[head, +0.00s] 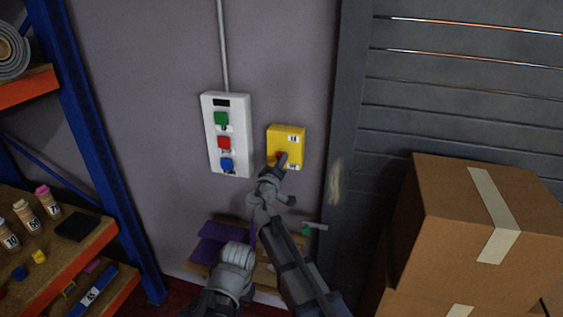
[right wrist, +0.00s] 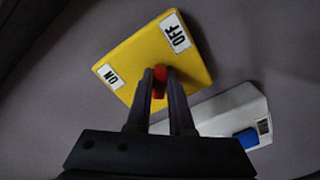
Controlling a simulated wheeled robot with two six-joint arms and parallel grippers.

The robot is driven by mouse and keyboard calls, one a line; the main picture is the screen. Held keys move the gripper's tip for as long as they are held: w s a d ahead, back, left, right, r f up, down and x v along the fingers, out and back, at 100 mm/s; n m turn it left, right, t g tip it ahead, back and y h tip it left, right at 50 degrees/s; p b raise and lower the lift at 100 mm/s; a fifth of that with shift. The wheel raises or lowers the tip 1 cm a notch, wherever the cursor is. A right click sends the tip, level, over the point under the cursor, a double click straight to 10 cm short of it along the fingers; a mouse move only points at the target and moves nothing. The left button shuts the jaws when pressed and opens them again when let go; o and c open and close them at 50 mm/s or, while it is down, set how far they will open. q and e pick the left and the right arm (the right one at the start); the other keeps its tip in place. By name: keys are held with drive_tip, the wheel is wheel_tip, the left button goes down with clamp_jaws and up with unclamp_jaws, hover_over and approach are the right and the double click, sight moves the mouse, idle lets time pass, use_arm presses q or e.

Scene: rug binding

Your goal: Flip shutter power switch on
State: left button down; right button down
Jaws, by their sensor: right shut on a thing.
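The shutter power switch is a yellow box (head: 287,136) on the wall with a red lever (head: 272,160). In the right wrist view the yellow box (right wrist: 148,55) has an ON label (right wrist: 111,77) at the left and an OFF label (right wrist: 175,33) at the upper right. My right gripper (head: 281,161) is at the lower part of the box. In the right wrist view its fingers (right wrist: 160,84) are shut on the red lever (right wrist: 159,74), which they partly hide. I cannot tell which position the lever is in.
A white panel (head: 211,160) with green, red and blue buttons is close left of the switch. The slatted shutter (head: 460,105) is to the right, with stacked cardboard boxes (head: 450,235) before it. A blue and orange shelf (head: 93,150) stands left.

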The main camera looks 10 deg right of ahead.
drive_tip(key=shift+s+f+m, duration=0.1)
drive_tip(key=shift+m, duration=0.5)
drive_tip(key=c, duration=0.8)
unclamp_jaws()
drive_tip(key=shift+s, duration=0.1)
